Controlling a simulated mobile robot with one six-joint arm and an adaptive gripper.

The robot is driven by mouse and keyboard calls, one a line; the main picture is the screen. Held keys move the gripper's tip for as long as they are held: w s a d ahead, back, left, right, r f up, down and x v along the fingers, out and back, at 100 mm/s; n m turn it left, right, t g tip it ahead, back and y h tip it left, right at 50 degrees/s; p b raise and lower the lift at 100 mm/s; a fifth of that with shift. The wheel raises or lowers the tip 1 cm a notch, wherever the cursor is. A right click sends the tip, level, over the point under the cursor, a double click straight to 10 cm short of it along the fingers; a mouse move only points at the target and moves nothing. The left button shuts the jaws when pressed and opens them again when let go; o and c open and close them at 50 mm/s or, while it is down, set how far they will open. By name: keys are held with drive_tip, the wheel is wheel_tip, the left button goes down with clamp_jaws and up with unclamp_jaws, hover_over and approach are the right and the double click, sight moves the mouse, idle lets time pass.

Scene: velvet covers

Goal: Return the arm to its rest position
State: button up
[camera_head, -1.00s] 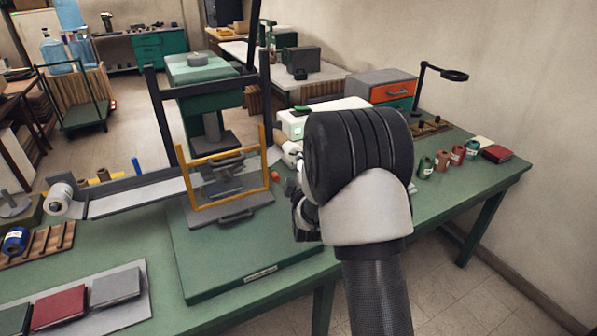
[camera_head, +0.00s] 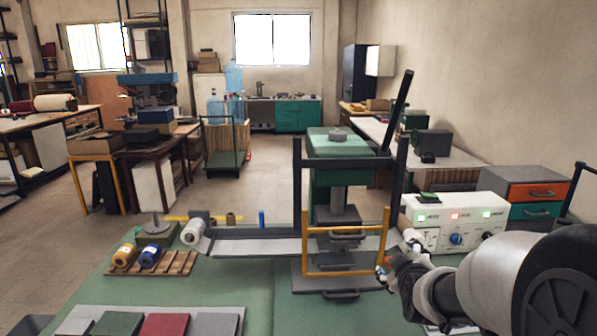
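My arm comes in from the lower right in the head view. My gripper (camera_head: 393,272) is at its left end, beside the right side of the press (camera_head: 340,195). The gripper is small and dark here, partly hidden by my own wrist, and its fingers cannot be made out clearly. The press stands on the green table (camera_head: 262,305) with a yellow guard frame (camera_head: 306,245) at its front and a grey handle below it.
A white control box (camera_head: 456,213) with lit buttons stands behind my arm. Spools (camera_head: 148,257) lie on a wooden rack at left. Coloured covers (camera_head: 165,324) lie on a tray at the front. An orange and green drawer unit (camera_head: 531,200) stands at right.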

drive_tip(key=s+a+m+g+y, duration=0.1)
drive_tip(key=s+a+m+g, duration=0.1)
drive_tip(key=s, duration=0.9)
drive_tip(key=s+a+m+g, duration=0.2)
drive_tip(key=s+a, duration=0.3)
drive_tip(key=s, duration=0.7)
drive_tip(key=s+a+m+g+y, duration=0.1)
drive_tip(key=s+a+m+g, duration=0.2)
drive_tip(key=s, duration=0.9)
drive_tip(key=shift+a+r+g+y, duration=0.15)
drive_tip(key=shift+r+g+y, duration=0.15)
drive_tip(key=shift+g, duration=0.2)
drive_tip(key=shift+a, duration=0.1)
